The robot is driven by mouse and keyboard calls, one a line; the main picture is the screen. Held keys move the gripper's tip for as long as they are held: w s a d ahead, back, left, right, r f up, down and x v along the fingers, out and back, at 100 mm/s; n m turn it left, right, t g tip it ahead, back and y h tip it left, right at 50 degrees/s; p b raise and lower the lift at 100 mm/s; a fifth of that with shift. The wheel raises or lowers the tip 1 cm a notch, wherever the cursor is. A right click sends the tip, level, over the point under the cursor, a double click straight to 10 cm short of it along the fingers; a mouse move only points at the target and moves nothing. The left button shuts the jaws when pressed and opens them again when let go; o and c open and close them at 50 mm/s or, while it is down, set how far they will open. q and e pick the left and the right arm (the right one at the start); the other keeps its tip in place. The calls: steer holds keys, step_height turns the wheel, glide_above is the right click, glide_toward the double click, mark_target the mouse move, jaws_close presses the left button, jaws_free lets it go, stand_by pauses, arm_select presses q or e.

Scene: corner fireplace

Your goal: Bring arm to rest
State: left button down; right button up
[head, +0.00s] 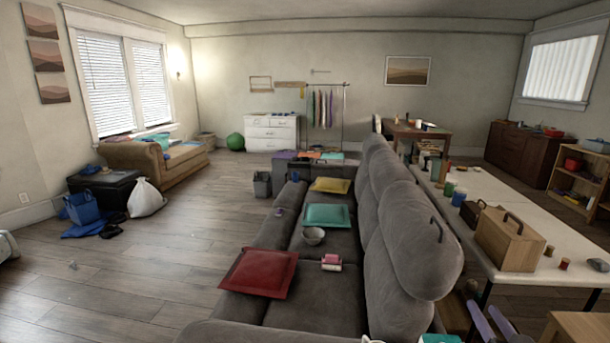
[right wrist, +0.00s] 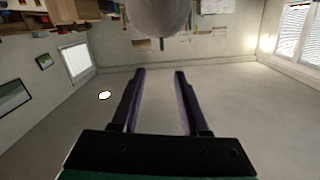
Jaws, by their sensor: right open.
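My right gripper (head: 483,308) shows at the bottom right of the head view, its two purple fingers in front of the long white table. In the right wrist view the gripper (right wrist: 160,73) is open, with its dark fingers apart and nothing between them. That view is upside down and shows bare wall and ceiling beyond the fingertips. My left gripper is in neither view.
A grey sofa (head: 412,235) with cushions fills the middle. To its right stands a white table (head: 575,240) with a wooden box (head: 508,240) on it. A wooden surface (head: 578,328) lies at the lower right corner. Open floor (head: 150,260) stretches left.

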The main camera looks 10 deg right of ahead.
steer(key=w+a+f+n+g+y, duration=0.1)
steer(key=a+f+g, duration=0.25)
steer(key=f, duration=0.45)
steer(key=s+a+f+n+g+y, duration=0.3)
steer(key=s+a+f+n+g, duration=0.15)
steer(key=a+f, duration=0.35)
steer(key=s+a+f+n+g+y, duration=0.25)
steer(key=s+a+f+g, duration=0.2)
steer(key=a, duration=0.45)
steer(key=s+f+g, duration=0.1)
steer(key=s+f, duration=0.1)
steer(key=f, duration=1)
steer(key=s+f, duration=0.2)
steer(key=f, duration=1)
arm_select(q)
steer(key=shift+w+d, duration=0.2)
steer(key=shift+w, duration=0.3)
arm_select(e)
steer(key=s+d+f+g, duration=0.1)
steer(key=s+d+f, duration=0.2)
steer(key=s+f, duration=0.9)
steer(key=s, duration=0.4)
steer(key=shift+n, duration=0.3)
steer(key=shift+h, duration=0.25)
